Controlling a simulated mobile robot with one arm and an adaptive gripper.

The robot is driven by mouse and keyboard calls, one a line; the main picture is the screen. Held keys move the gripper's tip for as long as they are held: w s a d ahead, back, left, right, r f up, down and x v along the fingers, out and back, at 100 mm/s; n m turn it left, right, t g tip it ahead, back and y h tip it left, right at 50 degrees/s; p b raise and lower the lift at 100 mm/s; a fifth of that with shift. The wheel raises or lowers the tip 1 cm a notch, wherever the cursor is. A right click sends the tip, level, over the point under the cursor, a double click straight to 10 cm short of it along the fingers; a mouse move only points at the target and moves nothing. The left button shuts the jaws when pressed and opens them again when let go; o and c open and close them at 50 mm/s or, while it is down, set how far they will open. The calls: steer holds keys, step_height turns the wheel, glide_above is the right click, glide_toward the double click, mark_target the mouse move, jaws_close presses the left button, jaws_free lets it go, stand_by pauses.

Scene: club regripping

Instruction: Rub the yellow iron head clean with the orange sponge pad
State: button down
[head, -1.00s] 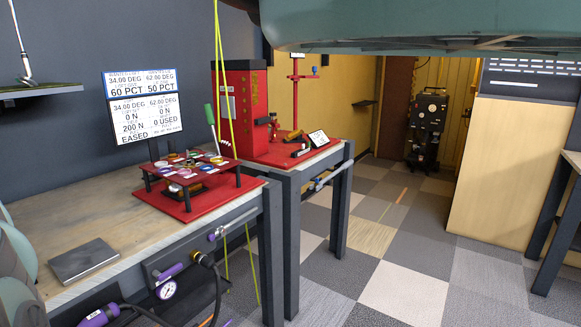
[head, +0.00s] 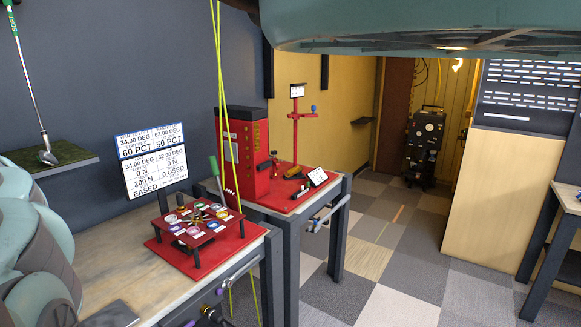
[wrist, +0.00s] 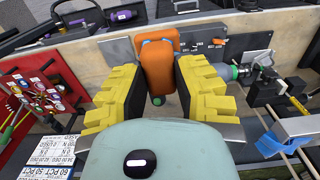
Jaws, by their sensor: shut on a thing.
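My gripper (wrist: 157,84), with yellow and black fingers, is shut on the orange sponge pad (wrist: 157,62) in the wrist view. The pad sits between the fingers, above a bench top, and a small green end shows below it. I cannot tell whether the pad touches anything. I cannot make out the yellow iron head for sure. A small yellow piece (wrist: 297,104) shows at the right of the wrist view, among dark clamp parts, too small to name. The gripper is not in the head view.
A red stand of coloured discs (head: 196,228) stands on the left bench, before two display panels (head: 155,160). A red machine (head: 243,150) is behind it. A club (head: 46,156) rests on a turf shelf. Tiled floor at right is free.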

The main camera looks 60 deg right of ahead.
step_height(320, 180, up, 23)
steer(key=p, duration=2.1)
steer(key=shift+f, duration=0.1)
